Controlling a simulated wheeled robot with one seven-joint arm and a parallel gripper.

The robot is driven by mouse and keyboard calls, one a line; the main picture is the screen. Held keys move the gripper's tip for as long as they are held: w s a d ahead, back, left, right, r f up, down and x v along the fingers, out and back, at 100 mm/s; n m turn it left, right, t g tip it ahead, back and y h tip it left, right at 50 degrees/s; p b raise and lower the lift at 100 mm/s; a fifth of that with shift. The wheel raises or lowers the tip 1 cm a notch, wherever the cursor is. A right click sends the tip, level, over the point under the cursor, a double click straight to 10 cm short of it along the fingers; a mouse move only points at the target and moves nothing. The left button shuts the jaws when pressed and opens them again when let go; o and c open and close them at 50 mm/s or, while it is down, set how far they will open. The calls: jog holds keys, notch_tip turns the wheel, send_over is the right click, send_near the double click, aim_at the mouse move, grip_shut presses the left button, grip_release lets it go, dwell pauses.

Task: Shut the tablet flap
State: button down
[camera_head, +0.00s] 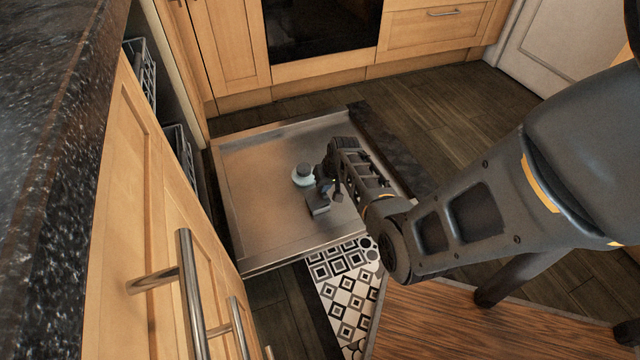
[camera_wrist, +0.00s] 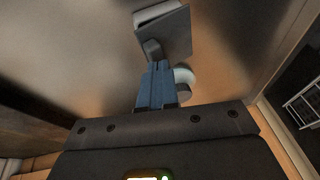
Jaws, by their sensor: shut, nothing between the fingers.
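The dishwasher door (camera_head: 265,215) lies folded down flat, its metal inner face up. The tablet flap (camera_head: 318,208) is a small grey plate on that face. In the wrist view the flap (camera_wrist: 172,36) shows as a square grey plate standing open, with a pale part beside it. My gripper (camera_head: 325,188) is low over the door, right by the flap. In the wrist view the blue fingers of my gripper (camera_wrist: 156,66) are together and empty, their tips close to the flap's near edge. Whether they touch it I cannot tell.
A round pale cap (camera_head: 303,175) sits on the door beside my fingers. Dishwasher racks (camera_head: 180,155) show at the left. A cabinet front with bar handles (camera_head: 190,290) stands at the near left. A patterned mat (camera_head: 345,295) lies on the floor in front of the door.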

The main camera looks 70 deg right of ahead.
jog(key=shift+s+d+f+t+y, duration=0.2)
jog(key=shift+f+t+y, duration=0.1)
jog(key=shift+y, duration=0.1)
jog(key=shift+w+a+r, duration=0.1)
jog(key=shift+a, duration=0.05)
jog(key=shift+w+a+r+p, duration=0.15)
jog(key=shift+w+a+p, duration=0.15)
jog(key=shift+w+a, duration=0.1)
jog(key=shift+r+p, duration=0.35)
notch_tip(320, 180, up, 4)
jog(key=p, duration=0.4)
jog(key=shift+w+r, duration=0.1)
jog(key=s+p+v, duration=0.1)
jog(key=p+v, duration=0.2)
jog(key=v, duration=0.6)
jog(key=shift+s+d+f, duration=0.2)
jog(key=shift+s+d, duration=0.1)
jog(key=shift+d, duration=0.1)
